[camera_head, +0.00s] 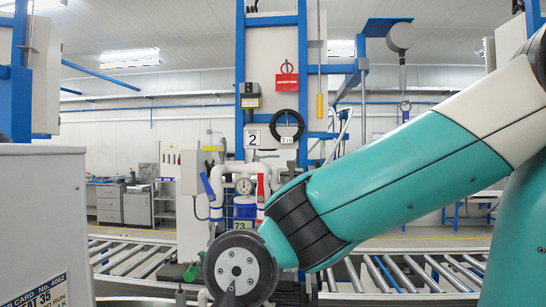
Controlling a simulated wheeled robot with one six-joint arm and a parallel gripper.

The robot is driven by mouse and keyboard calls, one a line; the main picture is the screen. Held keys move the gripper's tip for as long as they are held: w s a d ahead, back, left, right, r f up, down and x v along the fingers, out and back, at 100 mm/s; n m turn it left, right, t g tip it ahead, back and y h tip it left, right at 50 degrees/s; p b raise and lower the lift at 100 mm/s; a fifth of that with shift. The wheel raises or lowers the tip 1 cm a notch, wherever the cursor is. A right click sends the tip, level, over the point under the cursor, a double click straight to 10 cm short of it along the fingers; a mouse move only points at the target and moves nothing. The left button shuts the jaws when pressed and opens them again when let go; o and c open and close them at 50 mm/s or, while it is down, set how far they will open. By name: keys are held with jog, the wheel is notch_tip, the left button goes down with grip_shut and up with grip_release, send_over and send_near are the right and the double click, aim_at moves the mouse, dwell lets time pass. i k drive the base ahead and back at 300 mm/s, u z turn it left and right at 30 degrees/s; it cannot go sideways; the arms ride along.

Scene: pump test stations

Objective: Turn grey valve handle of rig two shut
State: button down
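Rig two stands ahead, a blue-framed station with a "2" sign (252,138). A blue lever handle (208,187) is on the left pipe and a red lever handle (260,188) on the right pipe, both roughly upright. I cannot make out a clearly grey valve handle; my arm covers the rig's lower right part. My teal arm reaches in from the right, its round dark joint in front of the rig's base. My gripper is not in view.
A roller conveyor (400,275) runs across behind the arm. A grey cabinet with a card (38,292) fills the near left. A green part (193,272) sits low, left of my arm joint. A red tag (287,86) and black hose coil (287,124) hang on the rig.

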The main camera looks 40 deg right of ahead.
aim_at(266, 157)
jog(key=z, duration=0.55)
jog(key=i, duration=1)
jog(key=z, duration=0.65)
